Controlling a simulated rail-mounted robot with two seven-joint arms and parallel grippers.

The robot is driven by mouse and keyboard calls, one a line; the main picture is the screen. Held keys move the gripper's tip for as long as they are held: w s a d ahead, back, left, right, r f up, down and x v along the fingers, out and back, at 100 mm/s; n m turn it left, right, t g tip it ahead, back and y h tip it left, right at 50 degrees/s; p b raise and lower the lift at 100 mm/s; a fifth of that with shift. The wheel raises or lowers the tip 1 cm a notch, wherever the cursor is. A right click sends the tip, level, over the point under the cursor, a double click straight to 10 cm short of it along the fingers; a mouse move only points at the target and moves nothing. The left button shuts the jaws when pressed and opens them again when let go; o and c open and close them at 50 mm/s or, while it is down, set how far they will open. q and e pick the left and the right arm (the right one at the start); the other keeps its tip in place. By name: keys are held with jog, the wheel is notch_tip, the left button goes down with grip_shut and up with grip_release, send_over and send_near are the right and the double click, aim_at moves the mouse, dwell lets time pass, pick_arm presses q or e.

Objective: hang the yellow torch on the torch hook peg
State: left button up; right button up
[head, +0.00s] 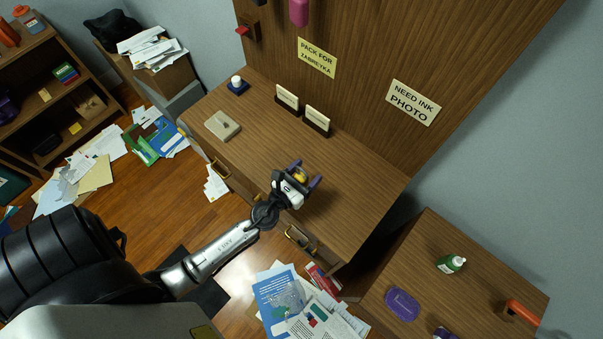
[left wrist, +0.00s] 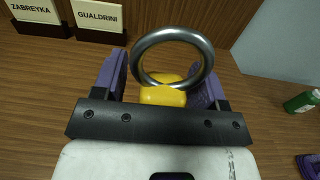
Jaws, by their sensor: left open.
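The yellow torch (head: 300,174) is at the desk, mostly hidden by my left gripper (head: 306,185). In the left wrist view the torch (left wrist: 166,92) shows as a yellow body with a large metal ring (left wrist: 143,62) on the camera side. It lies between the two purple fingers of my left gripper (left wrist: 163,88), which is open. I cannot tell whether the fingers touch it. A red peg (head: 242,31) on a wooden block sticks out from the back panel at upper left; I cannot tell whether it is the torch hook peg. My right gripper is not in view.
Name plates (head: 317,121) stand at the panel's foot. A pink object (head: 299,12) is on the panel. The desk's right part is clear.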

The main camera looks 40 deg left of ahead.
pick_arm(q)
jog(key=shift+c, duration=0.2)
jog(key=c, duration=1)
jog(key=shift+c, duration=0.2)
jog(key=s+d+r+p, duration=0.2)
jog(key=d+r+p, duration=0.6)
jog(key=d+r, duration=0.3)
jog(key=shift+s+d, duration=0.15)
jog(key=shift+s, duration=0.2)
